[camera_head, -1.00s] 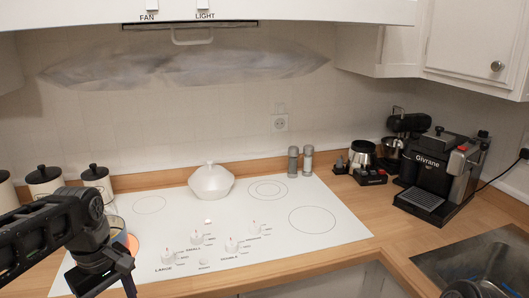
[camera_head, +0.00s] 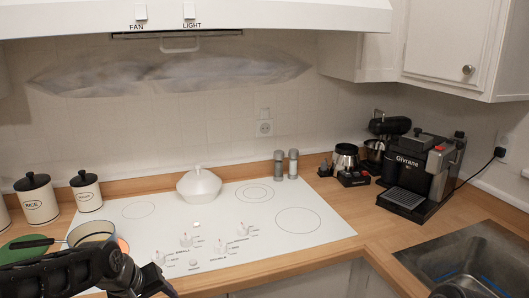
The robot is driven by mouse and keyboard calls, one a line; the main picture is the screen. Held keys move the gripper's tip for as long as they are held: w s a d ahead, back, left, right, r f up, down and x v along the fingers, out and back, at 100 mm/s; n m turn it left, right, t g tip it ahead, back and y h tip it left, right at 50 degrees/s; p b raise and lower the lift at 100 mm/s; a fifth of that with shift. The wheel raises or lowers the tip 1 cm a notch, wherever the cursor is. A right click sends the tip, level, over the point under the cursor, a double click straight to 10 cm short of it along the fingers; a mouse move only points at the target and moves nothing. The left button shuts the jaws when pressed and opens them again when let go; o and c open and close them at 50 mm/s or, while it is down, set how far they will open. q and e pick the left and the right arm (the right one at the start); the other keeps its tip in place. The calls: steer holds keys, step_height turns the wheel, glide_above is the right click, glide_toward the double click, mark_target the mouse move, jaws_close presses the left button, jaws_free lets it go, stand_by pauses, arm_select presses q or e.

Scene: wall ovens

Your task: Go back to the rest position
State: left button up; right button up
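My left arm comes in low at the lower left. Its wrist sits in front of the white cooktop (camera_head: 230,222), near the knobs (camera_head: 187,240). The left gripper is at the bottom edge, and its fingers cannot be made out. A pot with a dark handle (camera_head: 92,232) stands behind my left arm at the cooktop's left end, partly hidden by it. An orange-red glow shows beside the pot. A small dark part of my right arm shows at the bottom edge near the sink; no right gripper fingers can be made out.
A white lidded pot (camera_head: 198,185) stands on the back of the cooktop. Canisters (camera_head: 36,199) line the left wall side. Two shakers (camera_head: 286,164), a coffee machine (camera_head: 420,172) and a sink (camera_head: 465,262) are to the right. A green item (camera_head: 25,250) lies at far left. The right counter is partly clear.

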arm_select(q)
steer(key=s+d+f+m+h, duration=0.15)
steer(key=d+f, duration=0.25)
steer(key=f, duration=0.4)
steer(key=s+d+f+m, duration=0.1)
steer(key=s+d+f, duration=0.25)
steer(key=f, duration=0.35)
steer(key=s+d+f+m, duration=0.1)
steer(key=s+d+f, duration=0.1)
steer(key=d+f, duration=0.45)
steer(key=s+d+f+g, duration=0.2)
steer(key=s+f, duration=0.4)
steer(key=s, duration=0.3)
steer(key=s+d+f+g+h, duration=0.1)
steer(key=s+d+f+g, duration=0.1)
steer(key=s+f, duration=0.4)
steer(key=s, duration=0.3)
steer(key=shift+s+f+g, duration=0.25)
steer(key=shift+f+g, duration=0.05)
steer(key=shift+f, duration=0.05)
